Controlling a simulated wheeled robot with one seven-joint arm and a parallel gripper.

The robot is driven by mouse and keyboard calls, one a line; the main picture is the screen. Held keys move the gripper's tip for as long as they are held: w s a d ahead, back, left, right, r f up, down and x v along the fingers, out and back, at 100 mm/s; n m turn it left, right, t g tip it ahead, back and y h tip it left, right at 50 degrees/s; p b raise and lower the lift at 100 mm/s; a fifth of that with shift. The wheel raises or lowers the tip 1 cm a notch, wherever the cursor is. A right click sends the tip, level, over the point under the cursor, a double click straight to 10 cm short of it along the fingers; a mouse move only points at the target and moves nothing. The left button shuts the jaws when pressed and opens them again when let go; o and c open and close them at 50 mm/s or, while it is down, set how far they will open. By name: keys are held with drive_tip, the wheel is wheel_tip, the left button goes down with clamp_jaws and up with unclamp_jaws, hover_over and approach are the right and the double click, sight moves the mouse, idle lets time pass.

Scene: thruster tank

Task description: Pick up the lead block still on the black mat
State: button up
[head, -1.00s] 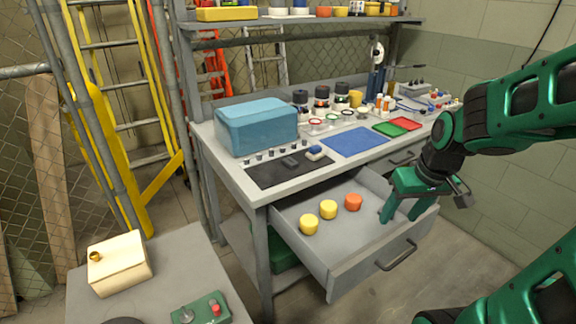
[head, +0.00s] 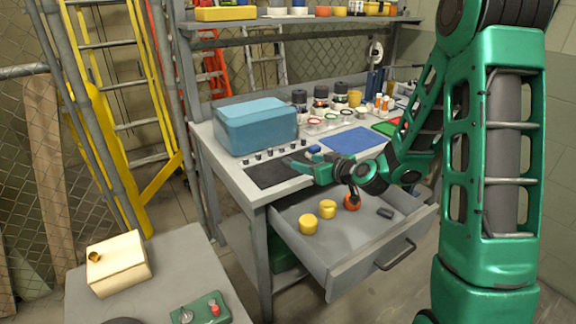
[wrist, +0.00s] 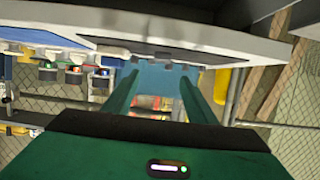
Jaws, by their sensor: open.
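The black mat (head: 268,174) lies on the bench's front left; it shows as a dark strip in the wrist view (wrist: 200,54). My gripper (head: 298,168) is open at the mat's right side, its fingers pointing left. In the wrist view its two fingers (wrist: 160,82) stand apart with nothing clearly held between them. The lead block on the mat cannot be made out now; my gripper covers the place where it lay. Another dark block (head: 385,212) lies in the open drawer (head: 345,255), at its right.
A blue box (head: 256,127) stands behind the mat, with several small dark weights between them. A blue mat (head: 347,141) lies to the right. Two yellow pieces (head: 308,224) and an orange one (head: 352,202) are in the drawer. My forearm crosses the bench's right side.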

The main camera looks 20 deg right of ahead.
sight(290, 161)
drive_tip(key=x, duration=0.3)
drive_tip(key=shift+w+a+f, duration=0.15)
drive_tip(key=shift+w, duration=0.1)
drive_tip(key=shift+f+x, duration=0.2)
drive_tip(key=shift+x, duration=1.2)
drive_tip(key=shift+f+x, duration=0.2)
drive_tip(key=shift+x, duration=1.25)
drive_tip(key=shift+s, duration=0.25)
clamp_jaws()
